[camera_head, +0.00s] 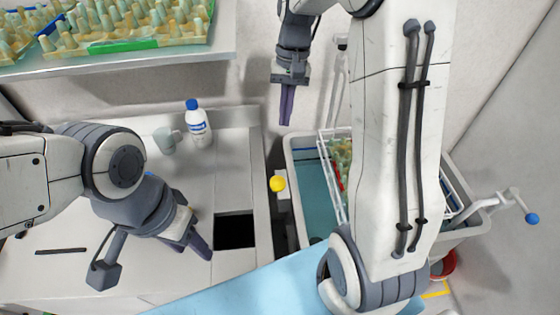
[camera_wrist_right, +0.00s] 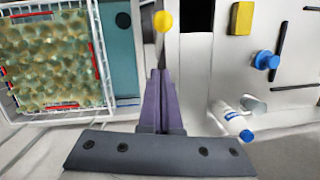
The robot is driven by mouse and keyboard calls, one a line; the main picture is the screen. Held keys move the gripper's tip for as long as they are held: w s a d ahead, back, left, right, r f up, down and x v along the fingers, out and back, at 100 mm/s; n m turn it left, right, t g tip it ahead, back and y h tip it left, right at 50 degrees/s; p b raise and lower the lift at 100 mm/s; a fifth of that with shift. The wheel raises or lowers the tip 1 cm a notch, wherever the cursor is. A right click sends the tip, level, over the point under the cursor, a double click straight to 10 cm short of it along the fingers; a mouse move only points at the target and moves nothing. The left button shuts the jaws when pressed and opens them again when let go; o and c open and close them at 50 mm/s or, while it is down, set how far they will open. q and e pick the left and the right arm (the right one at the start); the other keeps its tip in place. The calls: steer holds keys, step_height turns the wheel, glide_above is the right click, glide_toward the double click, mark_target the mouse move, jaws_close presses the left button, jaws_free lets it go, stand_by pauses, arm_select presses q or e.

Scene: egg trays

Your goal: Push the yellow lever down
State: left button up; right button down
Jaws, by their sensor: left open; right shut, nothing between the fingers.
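The yellow lever knob (camera_head: 277,184) stands at the right edge of the white counter, beside the basin. It also shows in the right wrist view (camera_wrist_right: 163,21), just beyond my fingertips in the picture. My right gripper (camera_head: 286,122) hangs fingers down behind the knob, shut and empty. Its closed purple fingers (camera_wrist_right: 157,75) line up with the knob in the wrist view; I cannot tell the exact gap. My left gripper (camera_head: 205,250) is over the counter, left of the square black opening; its fingers overlap in this view.
A grey basin (camera_head: 312,185) with a wire basket of egg trays (camera_wrist_right: 50,60) lies right of the lever. A shelf (camera_head: 150,60) holds more egg trays above.

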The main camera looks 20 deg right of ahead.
mark_target(277, 188)
steer(key=p+x, duration=0.1)
steer(key=x, duration=0.3)
steer(key=s+p+x, duration=0.1)
steer(key=x, duration=0.3)
steer(key=s+a+p+x, duration=0.1)
steer(key=p+x, duration=0.1)
steer(key=x, duration=0.2)
steer(key=shift+s+r, duration=0.1)
steer(key=shift+s, duration=0.15)
